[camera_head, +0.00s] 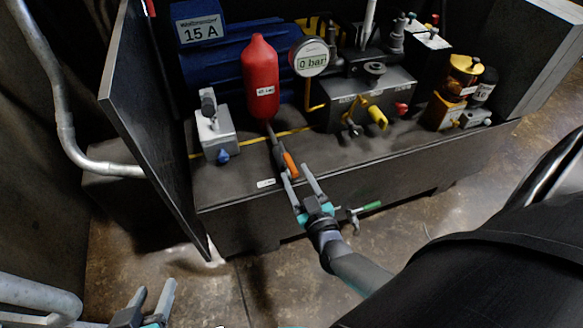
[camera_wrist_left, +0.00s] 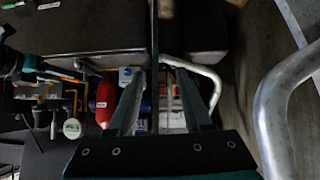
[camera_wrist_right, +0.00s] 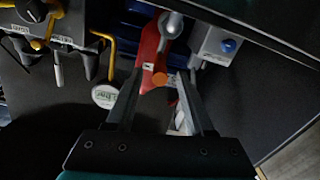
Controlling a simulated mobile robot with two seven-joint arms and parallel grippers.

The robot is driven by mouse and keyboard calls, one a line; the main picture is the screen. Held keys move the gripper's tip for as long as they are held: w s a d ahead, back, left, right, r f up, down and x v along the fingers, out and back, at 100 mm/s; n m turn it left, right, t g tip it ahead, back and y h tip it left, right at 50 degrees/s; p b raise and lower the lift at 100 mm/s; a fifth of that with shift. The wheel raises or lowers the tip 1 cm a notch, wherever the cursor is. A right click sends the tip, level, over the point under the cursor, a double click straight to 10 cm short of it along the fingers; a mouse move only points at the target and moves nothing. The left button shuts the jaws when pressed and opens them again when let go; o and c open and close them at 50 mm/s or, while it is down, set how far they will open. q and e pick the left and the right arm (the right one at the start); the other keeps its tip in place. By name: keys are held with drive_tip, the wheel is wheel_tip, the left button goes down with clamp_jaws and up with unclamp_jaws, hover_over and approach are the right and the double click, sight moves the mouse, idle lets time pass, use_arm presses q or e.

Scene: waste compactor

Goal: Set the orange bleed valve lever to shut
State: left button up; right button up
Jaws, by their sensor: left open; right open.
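The orange bleed valve lever (camera_head: 290,164) is on the valve below the red accumulator bottle (camera_head: 261,78), near the front edge of the dark bench. My right gripper (camera_head: 302,174) is open, with its fingertips close to the lever; I cannot tell whether they touch it. In the right wrist view the lever's orange end (camera_wrist_right: 160,79) shows between the open fingers, in front of the red bottle (camera_wrist_right: 152,48). My left gripper (camera_head: 151,298) is open and empty at the bottom left, well away from the bench.
A pressure gauge (camera_head: 310,57) reading 0 bar stands right of the bottle. A grey box with a blue knob (camera_head: 222,155) stands to its left. A green-handled hammer (camera_head: 362,210) shows below the bench edge.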

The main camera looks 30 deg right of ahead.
sight(287, 156)
drive_tip(key=shift+b+x, duration=0.4)
drive_tip(key=shift+x, duration=0.75)
use_arm(q)
drive_tip(key=shift+w+d+r+t+h+b, duration=0.2)
drive_tip(key=shift+d+t+h, duration=0.25)
drive_tip(key=shift+d+t, duration=0.3)
drive_tip(key=shift+w+d+r+t+h+b, duration=0.1)
drive_tip(key=shift+w+d+r+t+h, duration=0.15)
drive_tip(key=shift+d+t+h, duration=0.35)
use_arm(e)
drive_tip(key=shift+x, duration=0.8)
use_arm(q)
drive_tip(key=shift+d, duration=0.1)
use_arm(e)
clamp_jaws()
